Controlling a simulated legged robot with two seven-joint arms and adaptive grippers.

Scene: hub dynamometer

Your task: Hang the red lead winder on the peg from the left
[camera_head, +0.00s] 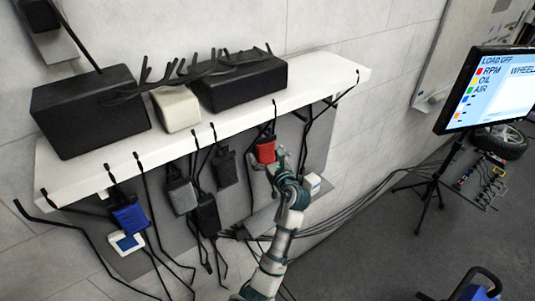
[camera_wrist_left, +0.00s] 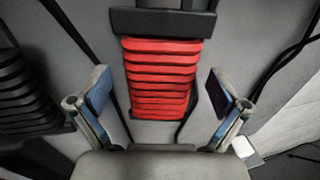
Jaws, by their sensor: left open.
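The red lead winder (camera_head: 265,151) hangs below the white shelf by a black cord, against the grey panel. In the left wrist view the red winder (camera_wrist_left: 160,72) shows ribbed red windings between a wide black top bar and a narrower black lower edge. My left gripper (camera_head: 270,165) is at the winder's lower end. In the wrist view its fingers (camera_wrist_left: 160,92) are spread wide, one on each side of the winder, with gaps visible and nothing held. Several black pegs, one above the red winder (camera_head: 274,103), line the shelf's front edge. My right gripper is not in view.
The white shelf (camera_head: 330,75) carries black boxes (camera_head: 90,110) and a pale box (camera_head: 176,108). Grey (camera_head: 182,196), black (camera_head: 225,168) and blue (camera_head: 130,218) winders hang to the left, with loose cords. A monitor (camera_head: 490,90) on a tripod stands right.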

